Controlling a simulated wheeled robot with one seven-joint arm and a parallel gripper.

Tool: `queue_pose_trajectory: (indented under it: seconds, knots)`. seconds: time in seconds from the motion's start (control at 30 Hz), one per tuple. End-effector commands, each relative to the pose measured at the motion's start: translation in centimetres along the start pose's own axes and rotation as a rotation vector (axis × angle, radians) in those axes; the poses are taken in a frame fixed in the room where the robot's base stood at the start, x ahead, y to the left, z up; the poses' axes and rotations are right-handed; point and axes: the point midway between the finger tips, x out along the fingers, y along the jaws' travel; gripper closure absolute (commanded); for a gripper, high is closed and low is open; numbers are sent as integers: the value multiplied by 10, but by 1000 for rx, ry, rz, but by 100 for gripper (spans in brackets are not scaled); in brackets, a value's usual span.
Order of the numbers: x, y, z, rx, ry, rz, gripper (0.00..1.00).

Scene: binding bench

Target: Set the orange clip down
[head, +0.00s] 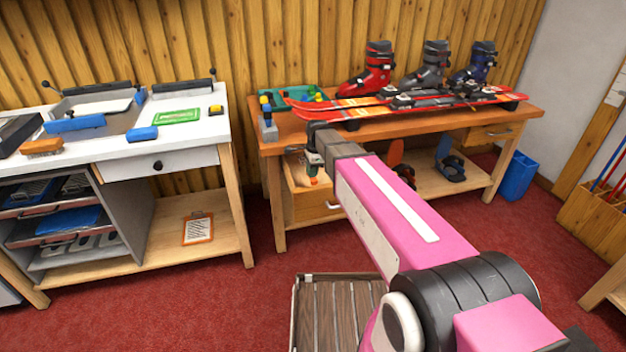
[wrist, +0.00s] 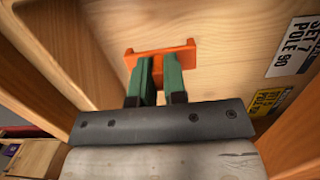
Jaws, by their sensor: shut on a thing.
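The orange clip (wrist: 161,50) is a small flat piece with raised ends, at the top middle of the wrist view. My gripper (wrist: 158,72) has green fingers, and they are shut on the clip. In the head view my gripper (head: 313,167) is at the left end of the wooden bench (head: 400,122), below its top and in front of the open wooden box under it. The clip is in front of a pale wood surface (wrist: 225,45); I cannot tell whether it touches it.
Wooden walls stand on both sides in the wrist view. Labels (wrist: 295,46) are on the pale wood at right. A white workbench (head: 120,150) stands at left, with red carpet between.

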Motion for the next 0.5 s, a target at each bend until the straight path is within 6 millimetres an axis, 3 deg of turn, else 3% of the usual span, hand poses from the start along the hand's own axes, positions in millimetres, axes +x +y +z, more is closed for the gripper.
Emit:
queue_pose_trajectory:
  seconds: [0.37,0.5]
  knots:
    - [38,0,-5,0,0,1,100]
    - [42,0,-5,-1,0,-1,100]
